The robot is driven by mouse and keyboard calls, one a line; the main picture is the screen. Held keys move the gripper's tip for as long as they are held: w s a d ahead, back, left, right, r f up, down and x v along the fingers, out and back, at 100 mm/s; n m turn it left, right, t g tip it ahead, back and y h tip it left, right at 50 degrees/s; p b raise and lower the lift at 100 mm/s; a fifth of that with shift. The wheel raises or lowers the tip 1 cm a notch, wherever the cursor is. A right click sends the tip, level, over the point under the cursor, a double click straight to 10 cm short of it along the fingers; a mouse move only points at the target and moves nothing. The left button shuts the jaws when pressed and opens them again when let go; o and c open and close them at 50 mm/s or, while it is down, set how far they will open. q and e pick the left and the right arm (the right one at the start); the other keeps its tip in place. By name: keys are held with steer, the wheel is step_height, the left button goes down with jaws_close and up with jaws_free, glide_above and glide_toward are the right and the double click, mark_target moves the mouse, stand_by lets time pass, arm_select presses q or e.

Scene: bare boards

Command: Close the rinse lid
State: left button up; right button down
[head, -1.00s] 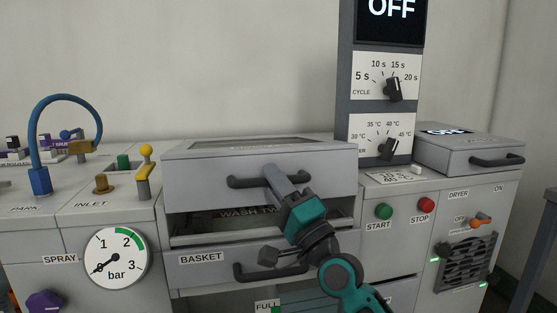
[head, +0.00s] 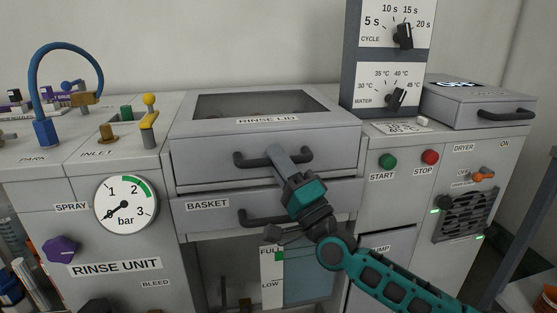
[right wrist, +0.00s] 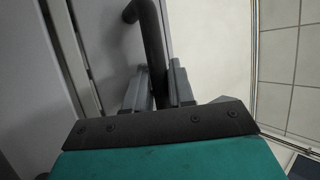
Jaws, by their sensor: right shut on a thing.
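The rinse lid (head: 266,122) is a grey box-shaped lid with a dark window on top and a "RINSE LID" label. In the head view it lies down level on the rinse unit, just above the basket front (head: 206,222). Its dark bar handle (head: 243,161) is on the front face. My right gripper (head: 279,160) is shut on this handle near its middle. The right wrist view shows the handle bar (right wrist: 152,45) between the two grey fingers (right wrist: 157,90). My left gripper is not in view.
A second dark handle (head: 250,217) on the basket front sits just below my right gripper. The pressure gauge (head: 125,204) and yellow-topped lever (head: 149,120) are to the left. Start (head: 387,161) and stop (head: 430,157) buttons and the dryer lid (head: 480,103) are to the right.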

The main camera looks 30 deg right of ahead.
steer(key=shift+w+f, duration=0.1)
steer(key=shift+f, duration=0.35)
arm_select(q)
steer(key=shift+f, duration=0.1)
arm_select(e)
steer(key=c, duration=1.1)
jaws_free()
steer(key=shift+f, duration=0.1)
steer(key=shift+o, duration=0.2)
arm_select(q)
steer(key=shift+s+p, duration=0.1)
steer(key=shift+p, duration=0.25)
arm_select(e)
steer(key=v, duration=1.2)
steer(key=shift+s, duration=0.45)
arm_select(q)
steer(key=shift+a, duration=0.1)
